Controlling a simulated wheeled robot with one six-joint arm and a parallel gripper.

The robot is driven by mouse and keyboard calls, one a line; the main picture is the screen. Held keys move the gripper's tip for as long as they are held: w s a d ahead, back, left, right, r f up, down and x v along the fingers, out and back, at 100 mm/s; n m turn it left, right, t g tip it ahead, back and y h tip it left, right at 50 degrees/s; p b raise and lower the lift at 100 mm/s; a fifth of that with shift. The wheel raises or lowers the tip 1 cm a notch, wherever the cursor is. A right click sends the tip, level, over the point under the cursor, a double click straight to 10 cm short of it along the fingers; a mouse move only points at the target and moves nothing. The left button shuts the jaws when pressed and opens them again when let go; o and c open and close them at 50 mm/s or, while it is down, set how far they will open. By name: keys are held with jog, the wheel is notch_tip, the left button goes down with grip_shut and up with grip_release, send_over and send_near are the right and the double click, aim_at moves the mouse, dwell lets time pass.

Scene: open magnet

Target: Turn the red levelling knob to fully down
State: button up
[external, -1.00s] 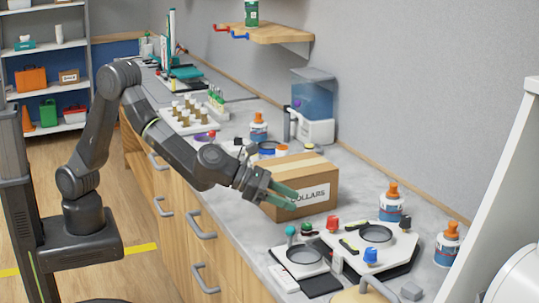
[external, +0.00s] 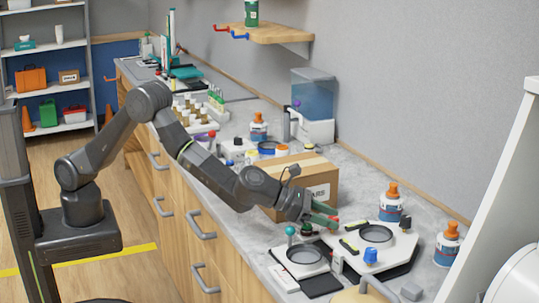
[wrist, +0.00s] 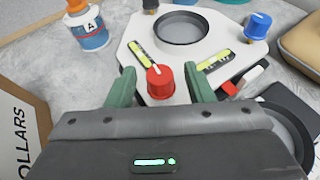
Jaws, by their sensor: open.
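The red levelling knob (wrist: 160,82) stands on the near corner of a white levelling plate (wrist: 205,60), with a white pointer mark on its top. My gripper (wrist: 162,85) is open, with one green finger on each side of the red knob in the wrist view. I cannot tell whether the fingers touch it. In the external view my gripper (external: 328,218) is over the near left corner of the plate (external: 395,240) and mostly hides the red knob. The plate carries a round dish, two yellow-green bubble levels and a blue knob (wrist: 257,25), which also shows in the external view (external: 371,256).
A cardboard box (external: 318,178) marked DOLLARS stands close beside my gripper. A second white device (external: 303,262) with a teal knob lies in front. Bottles with orange caps (external: 390,203) stand behind the plate.

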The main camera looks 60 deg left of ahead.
jog(key=shift+x, duration=0.8)
jog(key=c, duration=1)
jog(key=shift+f+m+h+b, duration=0.2)
jog(key=shift+m+h+b, duration=0.15)
jog(key=shift+b, duration=0.55)
jog(key=shift+h+b, duration=0.25)
jog(key=shift+b, duration=0.3)
jog(key=m+g+h+b, duration=0.1)
jog(key=m+b, duration=0.1)
jog(key=b, duration=0.2)
jog(key=shift+w+g+h, duration=0.1)
jog(key=shift+g+h, duration=0.2)
jog(key=shift+g, duration=0.1)
jog(key=shift+r+m, duration=0.15)
jog(key=shift+m, duration=0.1)
